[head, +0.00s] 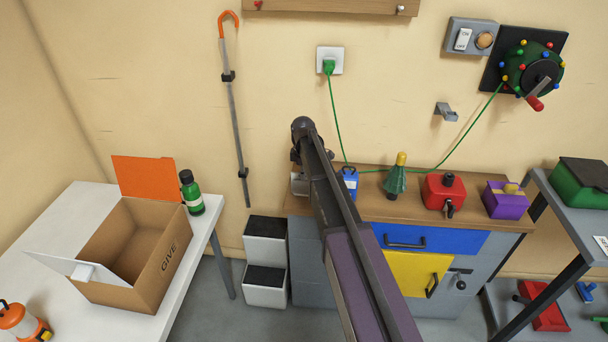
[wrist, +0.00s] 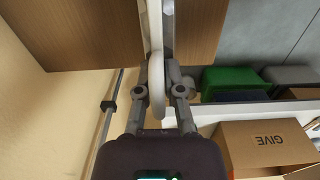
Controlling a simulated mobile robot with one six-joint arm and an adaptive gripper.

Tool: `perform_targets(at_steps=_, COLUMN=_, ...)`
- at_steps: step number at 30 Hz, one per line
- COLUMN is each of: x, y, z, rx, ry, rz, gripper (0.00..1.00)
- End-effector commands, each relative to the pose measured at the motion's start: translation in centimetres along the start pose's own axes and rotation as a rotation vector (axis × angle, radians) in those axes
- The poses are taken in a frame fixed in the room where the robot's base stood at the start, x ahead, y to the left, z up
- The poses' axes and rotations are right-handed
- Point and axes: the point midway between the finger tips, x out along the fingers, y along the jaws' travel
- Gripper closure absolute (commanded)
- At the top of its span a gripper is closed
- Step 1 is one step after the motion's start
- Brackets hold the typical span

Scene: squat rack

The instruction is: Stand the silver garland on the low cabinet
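The low cabinet has a wooden top (head: 390,207), a blue drawer and a yellow door, and stands against the wall in the head view. In the wrist view my gripper (wrist: 158,72) is closed around a pale grey, rounded thing seen edge-on, which looks like the silver garland (wrist: 157,98). Its far end runs out of the top of the picture. The wooden top also shows behind it (wrist: 80,35). In the head view my arm reaches over the cabinet's left end and hides most of the gripper. I cannot tell whether the garland touches the top.
A green cord (head: 336,115) hangs behind. A step stool (head: 265,262) stands left, then a white table with an open carton (head: 150,258).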

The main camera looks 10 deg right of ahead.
Motion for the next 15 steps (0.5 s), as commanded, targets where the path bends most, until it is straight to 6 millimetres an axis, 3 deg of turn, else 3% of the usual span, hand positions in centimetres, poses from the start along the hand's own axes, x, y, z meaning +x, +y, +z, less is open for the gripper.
perform_targets(at_steps=1, x=-0.02, y=-0.01, z=0.0, rx=0.0, ry=0.0, rz=0.0, gripper=0.72)
perform_targets(at_steps=3, x=-0.03, y=-0.01, z=0.0, rx=0.0, ry=0.0, rz=0.0, gripper=0.55)
perform_targets(at_steps=15, x=-0.09, y=0.0, z=0.01, rx=0.0, ry=0.0, rz=0.0, gripper=0.55)
